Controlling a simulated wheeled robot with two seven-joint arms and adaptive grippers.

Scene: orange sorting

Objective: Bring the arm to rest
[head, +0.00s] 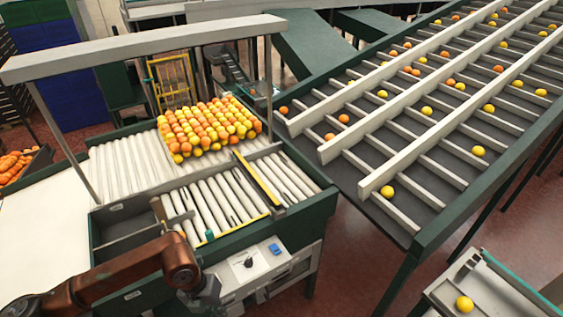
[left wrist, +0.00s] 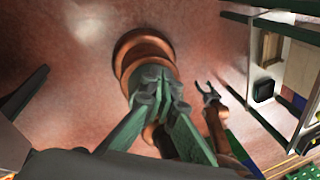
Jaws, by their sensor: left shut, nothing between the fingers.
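My left gripper (left wrist: 160,82) shows in the left wrist view with its green fingers together and nothing between them. It hangs over the reddish floor, with a round copper-coloured part behind the fingertips. In the head view my left arm's copper links reach in from the lower left, in front of the sorting station; the fingertips cannot be made out there. A small two-pronged claw on a copper arm, which looks like my right gripper (left wrist: 207,91), shows beyond in the left wrist view with its prongs apart and empty. It is not in the head view.
A roller table (head: 112,167) carries a block of oranges and yellow fruit (head: 205,127). A compartment box (head: 125,213) and control panel (head: 250,262) stand close to my arm. A sloped conveyor (head: 420,215) with scattered fruit fills the right. One fruit (head: 464,304) lies at the lower right.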

